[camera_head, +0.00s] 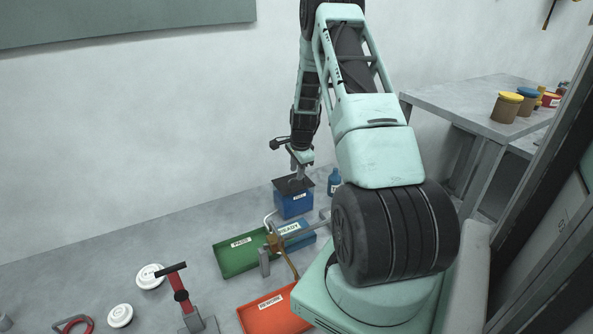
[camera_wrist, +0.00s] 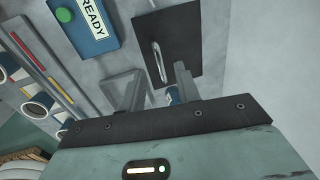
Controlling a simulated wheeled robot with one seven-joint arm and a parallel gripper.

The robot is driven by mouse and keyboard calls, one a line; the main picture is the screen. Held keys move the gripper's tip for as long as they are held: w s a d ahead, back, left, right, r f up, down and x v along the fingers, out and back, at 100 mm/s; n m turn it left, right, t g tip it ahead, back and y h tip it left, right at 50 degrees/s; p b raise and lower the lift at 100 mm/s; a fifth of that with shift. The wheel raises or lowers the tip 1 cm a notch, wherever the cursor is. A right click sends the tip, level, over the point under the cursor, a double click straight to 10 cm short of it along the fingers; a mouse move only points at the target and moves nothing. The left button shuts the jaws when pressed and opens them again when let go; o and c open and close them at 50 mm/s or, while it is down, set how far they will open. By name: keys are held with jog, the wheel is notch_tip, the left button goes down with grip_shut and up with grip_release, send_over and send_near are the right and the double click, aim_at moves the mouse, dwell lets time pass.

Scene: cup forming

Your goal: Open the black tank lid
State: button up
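The blue tank (camera_head: 293,205) stands on the table with its flat black lid (camera_head: 283,184) over its top. My gripper (camera_head: 297,174) points down just above the lid. In the wrist view the black lid (camera_wrist: 185,62) carries a light bar handle (camera_wrist: 156,60). There my gripper (camera_wrist: 155,88) has its two fingers apart, with a gap between them, and the handle shows beyond the fingertips. I cannot tell whether the fingers touch the handle.
A green tray (camera_head: 238,258) and a blue READY tray (camera_head: 306,247) lie in front of the tank, with a brass-jointed fixture (camera_head: 274,242) beside them. An orange tray (camera_head: 262,315) is nearer. A blue bottle (camera_head: 334,182) stands right of the tank. White lids (camera_head: 120,315) lie at left.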

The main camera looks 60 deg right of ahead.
jog(key=shift+w+d+f, duration=0.15)
jog(key=shift+w+f, duration=0.05)
jog(key=shift+f, duration=0.9)
grip_shut()
jog(key=shift+w+r, duration=0.1)
